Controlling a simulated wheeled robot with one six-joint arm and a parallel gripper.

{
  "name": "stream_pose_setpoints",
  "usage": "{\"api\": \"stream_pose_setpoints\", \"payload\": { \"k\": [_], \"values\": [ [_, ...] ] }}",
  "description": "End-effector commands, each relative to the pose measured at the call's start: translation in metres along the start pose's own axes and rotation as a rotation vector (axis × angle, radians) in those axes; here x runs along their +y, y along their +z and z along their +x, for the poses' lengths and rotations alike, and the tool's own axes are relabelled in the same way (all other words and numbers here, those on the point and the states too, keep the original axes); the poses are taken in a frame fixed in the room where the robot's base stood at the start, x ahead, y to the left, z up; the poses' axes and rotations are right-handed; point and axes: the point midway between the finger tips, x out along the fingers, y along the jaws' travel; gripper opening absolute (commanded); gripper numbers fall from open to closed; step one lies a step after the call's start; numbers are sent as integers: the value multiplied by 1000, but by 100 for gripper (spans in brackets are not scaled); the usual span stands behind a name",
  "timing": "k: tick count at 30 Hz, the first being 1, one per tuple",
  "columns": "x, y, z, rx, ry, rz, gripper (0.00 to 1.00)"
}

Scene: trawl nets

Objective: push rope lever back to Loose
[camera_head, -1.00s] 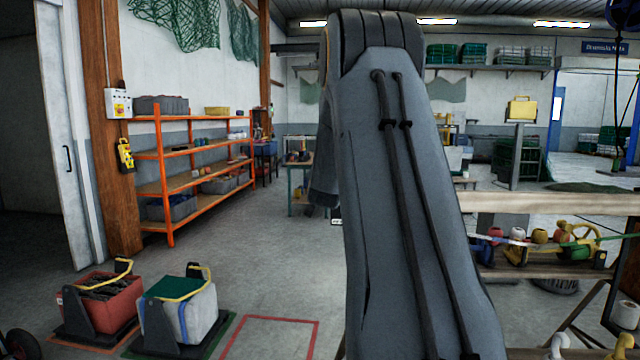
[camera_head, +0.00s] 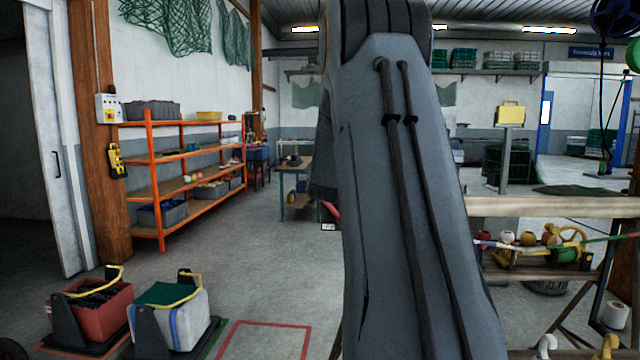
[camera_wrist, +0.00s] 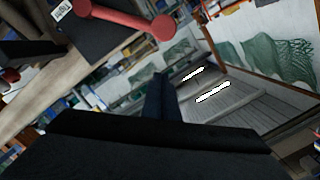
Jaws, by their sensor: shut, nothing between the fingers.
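A red lever (camera_wrist: 125,20) with round knobs at its ends shows at the top of the wrist view, beside a dark panel (camera_wrist: 98,38) with a small white label (camera_wrist: 62,10). I cannot read the label. In the head view, a small red part (camera_head: 331,209) and a white label (camera_head: 328,226) peek out left of my arm. My gripper (camera_wrist: 160,78) is shut and empty, its dark fingers pointing up in the wrist view. The lever appears apart from the fingertips in that view. My arm hides most of the area around the lever in the head view.
Orange shelves (camera_head: 190,185) stand at the left. A red crate (camera_head: 92,305) and a white crate (camera_head: 172,312) sit on the floor at the lower left. A wooden rack (camera_head: 545,207) with coloured floats stands at the right.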

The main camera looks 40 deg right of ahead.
Motion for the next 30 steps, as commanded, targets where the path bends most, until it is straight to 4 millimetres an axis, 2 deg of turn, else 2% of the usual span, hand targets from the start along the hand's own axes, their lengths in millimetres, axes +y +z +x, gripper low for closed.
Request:
{"api": "stream_pose_setpoints", "payload": {
  "k": [6,13,19,30],
  "values": [
    [-5,7,-43,-5,-9,0,0],
    [-6,6,-74,-4,-9,0,0],
    [-5,5,-86,-3,-7,0,0],
    [-5,5,-87,-4,-7,0,0]
  ]
}}
